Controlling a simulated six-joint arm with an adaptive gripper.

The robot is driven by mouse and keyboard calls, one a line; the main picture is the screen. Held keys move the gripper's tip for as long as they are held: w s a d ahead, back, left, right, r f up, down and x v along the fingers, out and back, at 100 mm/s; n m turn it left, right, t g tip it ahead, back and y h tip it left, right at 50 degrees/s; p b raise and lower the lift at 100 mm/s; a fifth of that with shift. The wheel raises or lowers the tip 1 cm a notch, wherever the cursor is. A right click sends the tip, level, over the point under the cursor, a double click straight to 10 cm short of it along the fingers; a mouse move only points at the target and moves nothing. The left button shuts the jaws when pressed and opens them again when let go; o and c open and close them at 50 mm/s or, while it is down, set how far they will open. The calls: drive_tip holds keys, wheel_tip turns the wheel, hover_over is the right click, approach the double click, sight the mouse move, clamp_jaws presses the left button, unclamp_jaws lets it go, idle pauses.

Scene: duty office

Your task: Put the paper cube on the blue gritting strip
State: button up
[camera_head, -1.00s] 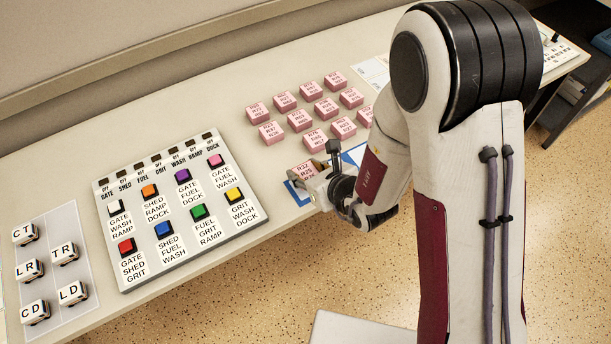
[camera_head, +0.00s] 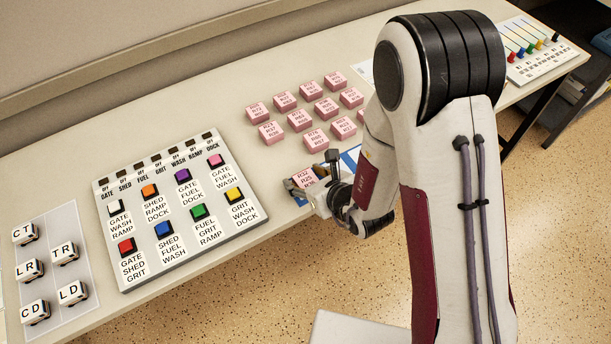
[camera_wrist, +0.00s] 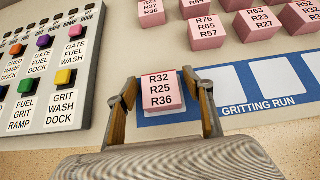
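The pink paper cube (camera_wrist: 160,91), marked R32 R25 R36, sits between the two fingers of my gripper (camera_wrist: 159,86) in the wrist view. The fingers flank it closely and appear shut on it. The cube (camera_head: 304,179) also shows in the head view, at the table's front edge, beside my gripper (camera_head: 318,178). The blue gritting strip (camera_wrist: 208,125), with white squares and the words GRITTING RUN, runs right from the cube. The cube overlaps the strip's left end in the wrist view. I cannot tell whether it touches the strip. My arm hides most of the strip in the head view.
Several pink cubes (camera_head: 300,120) stand in rows behind the strip. A panel with coloured buttons (camera_head: 181,215) lies to the left. A sheet with lettered blocks (camera_head: 66,250) is at the far left. A panel with coloured levers (camera_head: 541,64) stands at the far right.

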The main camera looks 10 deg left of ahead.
sight(305, 177)
drive_tip(key=shift+r, duration=0.1)
idle(0.3)
drive_tip(key=shift+r, duration=0.15)
drive_tip(key=shift+v, duration=1.95)
